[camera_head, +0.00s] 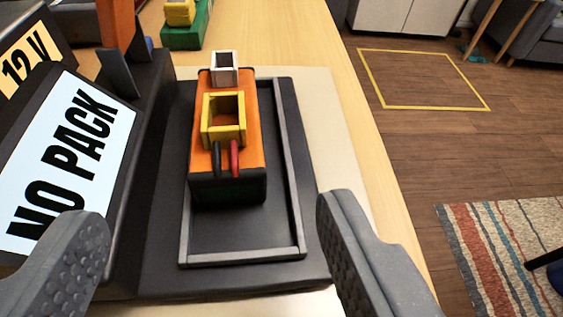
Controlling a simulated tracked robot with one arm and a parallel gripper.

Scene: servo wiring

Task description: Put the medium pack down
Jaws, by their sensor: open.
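A black unit with a screen reading "NO PACK" (70,160) stands left of the tray, by a "12 V" label (27,57). A green and yellow block (186,30) sits at the back. Bare wooden tabletop (290,40) shows behind; the table's edge runs down the right.

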